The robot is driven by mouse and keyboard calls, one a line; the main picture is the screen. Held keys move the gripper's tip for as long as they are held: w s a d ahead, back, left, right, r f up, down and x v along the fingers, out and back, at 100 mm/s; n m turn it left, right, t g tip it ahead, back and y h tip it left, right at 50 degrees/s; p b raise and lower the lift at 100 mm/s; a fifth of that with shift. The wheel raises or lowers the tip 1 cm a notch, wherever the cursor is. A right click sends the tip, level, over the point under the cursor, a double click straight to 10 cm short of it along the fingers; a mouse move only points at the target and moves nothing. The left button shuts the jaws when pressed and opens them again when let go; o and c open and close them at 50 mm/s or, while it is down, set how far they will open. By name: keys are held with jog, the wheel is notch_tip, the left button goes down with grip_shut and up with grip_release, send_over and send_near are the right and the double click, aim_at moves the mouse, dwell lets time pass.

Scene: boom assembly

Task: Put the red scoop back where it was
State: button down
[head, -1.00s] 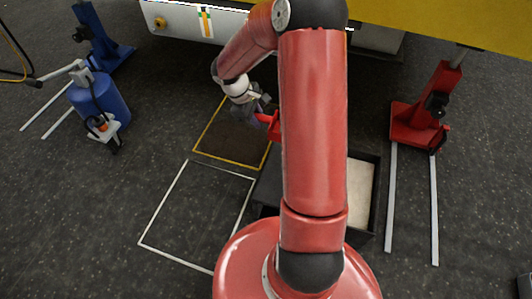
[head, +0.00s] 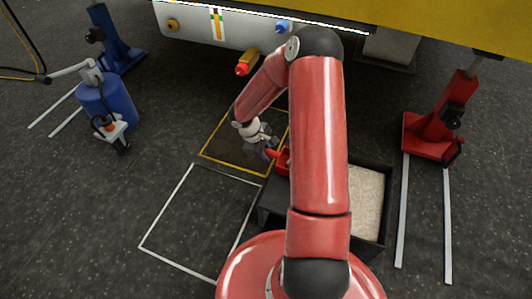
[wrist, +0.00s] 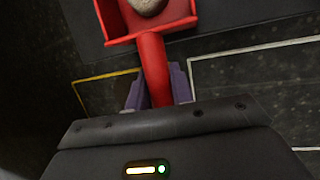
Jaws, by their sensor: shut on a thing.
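My gripper (head: 268,149) is shut on the handle of the red scoop (head: 284,160). In the wrist view the scoop's red handle (wrist: 153,68) runs between the two purple fingertips (wrist: 153,90), and its pan points away from my gripper. A pale grey lump lies in the pan, cut off by the top of the picture. In the head view my arm hides part of the scoop. The scoop is near the left side of the dark bin (head: 376,233), which holds pale granular material (head: 365,200).
A yellow-outlined square (head: 236,168) and a white-outlined square (head: 168,247) are on the floor at left. A red stand (head: 437,135) is at right, a blue barrel (head: 108,100) and a blue stand (head: 117,45) at left. A yellow structure (head: 450,22) overhangs the back.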

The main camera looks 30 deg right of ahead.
jog(key=shift+f, duration=0.1)
jog(key=c, duration=1.2)
grip_release()
jog(key=shift+c, duration=0.2)
jog(key=s+a+r+m+p, duration=0.1)
jog(key=a+r, duration=0.2)
jog(key=r, duration=0.7)
jog(key=s+a+r+m+p, duration=0.1)
jog(key=a+r+p, duration=0.1)
jog(key=r, duration=0.9)
jog(key=s+a+r+m+t+y, duration=0.2)
jog(key=s+a+r+m+t, duration=0.1)
jog(key=s+r, duration=0.5)
jog(key=s+a+r+m+t+y, duration=0.2)
jog(key=s+a+r, duration=0.3)
jog(key=s+r, duration=0.3)
jog(key=s+m+t, duration=0.1)
jog(key=s, duration=0.3)
jog(key=shift+s+a+r+t, duration=0.25)
jog(key=shift+s+r+t, duration=0.05)
jog(key=shift+r+t, duration=0.1)
